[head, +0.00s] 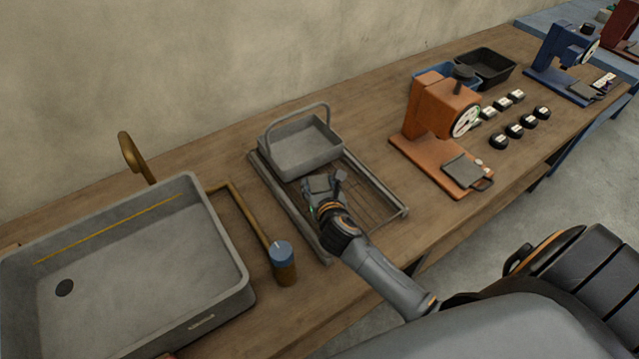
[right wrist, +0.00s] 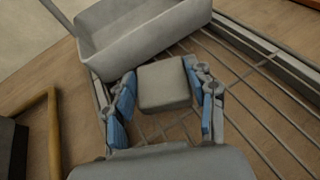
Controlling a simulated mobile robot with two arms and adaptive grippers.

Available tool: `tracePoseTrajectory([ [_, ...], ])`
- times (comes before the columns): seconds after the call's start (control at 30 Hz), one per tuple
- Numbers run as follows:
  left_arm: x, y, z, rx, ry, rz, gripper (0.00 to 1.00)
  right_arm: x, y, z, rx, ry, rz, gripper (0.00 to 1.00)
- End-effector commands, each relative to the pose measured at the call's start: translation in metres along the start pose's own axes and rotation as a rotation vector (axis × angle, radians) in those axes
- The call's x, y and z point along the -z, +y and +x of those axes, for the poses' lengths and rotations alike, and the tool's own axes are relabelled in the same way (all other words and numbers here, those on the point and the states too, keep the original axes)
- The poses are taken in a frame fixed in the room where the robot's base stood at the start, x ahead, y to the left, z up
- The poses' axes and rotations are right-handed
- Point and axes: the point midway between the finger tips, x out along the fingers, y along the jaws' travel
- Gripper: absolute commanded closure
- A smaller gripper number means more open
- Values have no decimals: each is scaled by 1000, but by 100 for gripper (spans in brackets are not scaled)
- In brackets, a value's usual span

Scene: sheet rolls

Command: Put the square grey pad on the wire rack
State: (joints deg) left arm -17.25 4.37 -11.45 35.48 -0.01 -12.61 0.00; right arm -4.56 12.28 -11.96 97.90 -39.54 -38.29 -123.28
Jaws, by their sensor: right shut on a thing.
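The square grey pad (right wrist: 163,86) sits between the two blue-padded fingers of my right gripper (head: 324,184) in the right wrist view. My right gripper is shut on it, with a finger at each side. In the head view the gripper is over the wire rack (head: 290,214), just in front of the grey basket. The rack's wires (right wrist: 238,62) show behind and beside the pad in the right wrist view. I cannot tell whether the pad touches the wires. My left gripper is not in view.
A grey basket with a raised handle (head: 303,150) stands on the rack's back part. A grey sink (head: 215,255) and a blue-topped cylinder (head: 283,262) are to the left. An orange press (head: 440,105) stands to the right. The rack's front right part is clear.

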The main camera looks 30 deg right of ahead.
Motion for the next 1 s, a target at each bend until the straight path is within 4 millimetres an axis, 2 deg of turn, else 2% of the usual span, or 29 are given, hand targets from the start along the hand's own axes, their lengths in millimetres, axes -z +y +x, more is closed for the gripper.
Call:
tracePoseTrajectory([
  [0.03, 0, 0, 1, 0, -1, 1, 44, 2, 0, 1, 0, 0, -2, 78],
  [0.07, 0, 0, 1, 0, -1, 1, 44, 1, 0, 1, 0, 0, -1, 38],
  [0.13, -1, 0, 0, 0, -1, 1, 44, 1, 0, 0, 0, 0, -1, 24],
  [0.17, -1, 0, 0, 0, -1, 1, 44, 1, 0, 0, 0, 0, -1, 21],
  [0.57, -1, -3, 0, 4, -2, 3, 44, -1, 0, -4, -1, 0, 0, 21],
  [0.77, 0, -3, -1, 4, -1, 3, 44, 0, 0, -35, -2, 1, 0, 21],
  [1.0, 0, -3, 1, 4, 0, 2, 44, 0, 0, -86, -2, 1, 0, 21],
])
